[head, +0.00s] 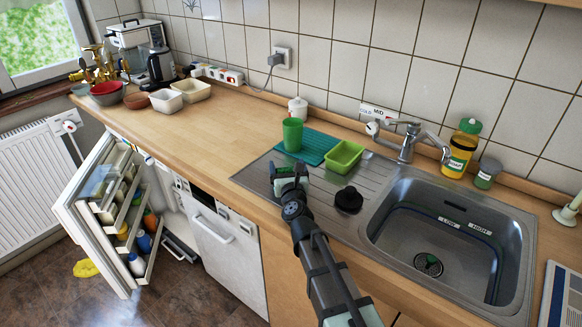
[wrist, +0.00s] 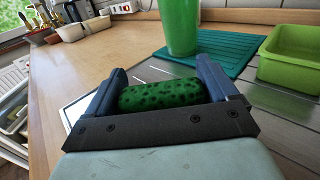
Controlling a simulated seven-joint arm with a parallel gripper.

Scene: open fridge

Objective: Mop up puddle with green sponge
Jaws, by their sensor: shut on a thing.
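My gripper (head: 288,170) is over the left end of the metal drainboard (head: 327,202), close to the counter's front edge. It also shows in the wrist view (wrist: 161,70), where its two blue fingers are shut on the dark green, pitted sponge (wrist: 160,95). The sponge lies lengthwise between the fingers. In the head view the gripper mostly hides it. I cannot tell whether the sponge touches the surface below. I cannot make out a puddle in either view.
A green cup (head: 292,135) stands on a teal mat (head: 318,147) just behind my gripper. A green tub (head: 343,156) and black stopper (head: 348,199) are to the right, before the sink (head: 450,230). The wooden counter (head: 205,125) is clear mid-left. The fridge door (head: 95,225) stands open.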

